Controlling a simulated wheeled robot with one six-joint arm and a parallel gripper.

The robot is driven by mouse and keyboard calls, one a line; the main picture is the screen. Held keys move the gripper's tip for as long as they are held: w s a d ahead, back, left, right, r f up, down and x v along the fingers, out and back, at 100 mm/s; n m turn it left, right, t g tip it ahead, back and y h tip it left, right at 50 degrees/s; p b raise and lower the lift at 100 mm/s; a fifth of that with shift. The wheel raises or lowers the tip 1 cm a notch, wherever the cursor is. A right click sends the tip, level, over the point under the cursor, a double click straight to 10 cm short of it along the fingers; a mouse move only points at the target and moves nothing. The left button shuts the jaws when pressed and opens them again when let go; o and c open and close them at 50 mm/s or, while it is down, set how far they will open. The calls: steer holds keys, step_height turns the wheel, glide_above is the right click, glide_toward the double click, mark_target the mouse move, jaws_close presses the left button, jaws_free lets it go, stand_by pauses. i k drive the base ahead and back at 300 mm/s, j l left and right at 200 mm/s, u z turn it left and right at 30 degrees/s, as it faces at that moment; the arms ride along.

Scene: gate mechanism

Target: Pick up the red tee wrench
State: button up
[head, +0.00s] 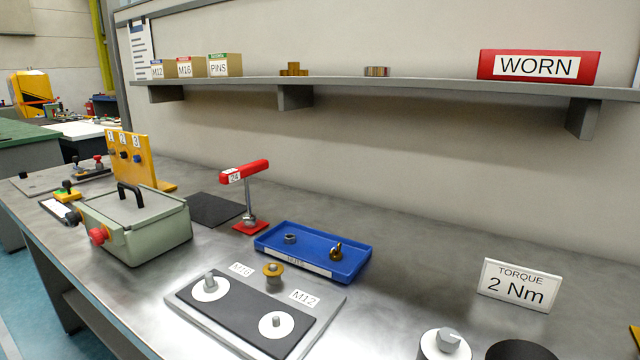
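The red tee wrench (245,171) stands upright on the workbench in the head view, left of centre. Its red crossbar handle carries a white label that seems to read 24. A metal shaft runs down from the handle to a small red base plate (250,228) on the bench. The wrench stands apart from the things around it. My gripper is not in view.
A blue tray (350,272) with small metal parts lies right of the wrench. A dark mat (214,210) and a grey-green box (135,240) stand to its left. A plate with posts (258,312) is in front. A shelf (380,86) runs above the bench.

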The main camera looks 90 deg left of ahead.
mark_target(250, 220)
steer(key=k+u, duration=0.25)
steer(key=k+j+u, duration=0.15)
steer(key=k+u, duration=0.15)
steer(key=u, duration=0.5)
steer(key=l+u, duration=0.1)
steer(key=u, duration=0.85)
steer(key=l+u, duration=0.1)
steer(key=u, duration=0.9)
steer(key=z, duration=1.75)
steer(key=u, duration=1.25)
steer(key=k+j+u, duration=0.1)
steer(key=j+u, duration=0.15)
steer(key=j, duration=0.2)
